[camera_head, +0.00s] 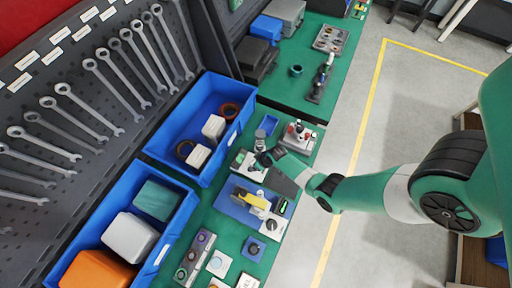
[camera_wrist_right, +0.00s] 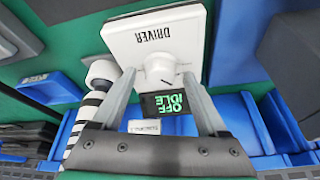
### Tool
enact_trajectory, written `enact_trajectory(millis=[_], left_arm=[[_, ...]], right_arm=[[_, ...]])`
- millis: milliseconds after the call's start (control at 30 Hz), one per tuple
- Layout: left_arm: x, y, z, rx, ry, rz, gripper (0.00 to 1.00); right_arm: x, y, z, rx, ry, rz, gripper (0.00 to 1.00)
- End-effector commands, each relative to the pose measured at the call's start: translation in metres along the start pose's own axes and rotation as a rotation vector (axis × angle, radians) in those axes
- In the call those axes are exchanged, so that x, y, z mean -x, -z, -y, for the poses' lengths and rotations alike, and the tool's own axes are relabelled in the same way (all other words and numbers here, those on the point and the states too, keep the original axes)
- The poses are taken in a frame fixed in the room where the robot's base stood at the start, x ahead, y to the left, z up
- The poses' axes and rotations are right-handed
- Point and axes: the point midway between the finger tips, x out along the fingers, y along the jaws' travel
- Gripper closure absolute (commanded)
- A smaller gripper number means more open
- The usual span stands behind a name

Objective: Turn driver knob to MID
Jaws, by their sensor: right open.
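In the right wrist view, the white driver box (camera_wrist_right: 125,45), labelled DRIVER, appears upside down. Its round white knob (camera_wrist_right: 159,67) has a short dark mark near its lower edge. A small dark display (camera_wrist_right: 168,103) beside the knob reads OFF IDLE in green letters. My right gripper (camera_wrist_right: 160,77) is open, with one finger on each side of the knob; I cannot tell whether either touches it. In the head view, my right gripper (camera_head: 266,158) is over the green bench and hides part of the white device beneath it. My left gripper is not in view.
Blue bins (camera_head: 158,260) line the left of the bench, below hanging wrenches (camera_head: 120,70). A blue fixture (camera_head: 237,212) and small panels lie nearer.

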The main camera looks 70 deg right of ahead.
Motion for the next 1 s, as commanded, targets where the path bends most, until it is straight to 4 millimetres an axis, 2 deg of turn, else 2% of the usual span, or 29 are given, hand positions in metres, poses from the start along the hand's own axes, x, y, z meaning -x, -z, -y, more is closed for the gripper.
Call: enact_trajectory(millis=[167, 600, 1000], left_arm=[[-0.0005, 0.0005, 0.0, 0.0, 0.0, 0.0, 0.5], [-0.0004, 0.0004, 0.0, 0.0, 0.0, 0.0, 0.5], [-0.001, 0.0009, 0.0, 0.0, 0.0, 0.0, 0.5]], right_arm=[[0.0006, 0.0004, 0.0001, 0.0, 0.0, -0.001, 0.24], [0.0007, 0.0002, 0.0001, 0.0, 0.0, 0.0, 1.0], [0.0008, 0.0002, 0.0009, -0.043, -0.018, -0.003, 1.0]])
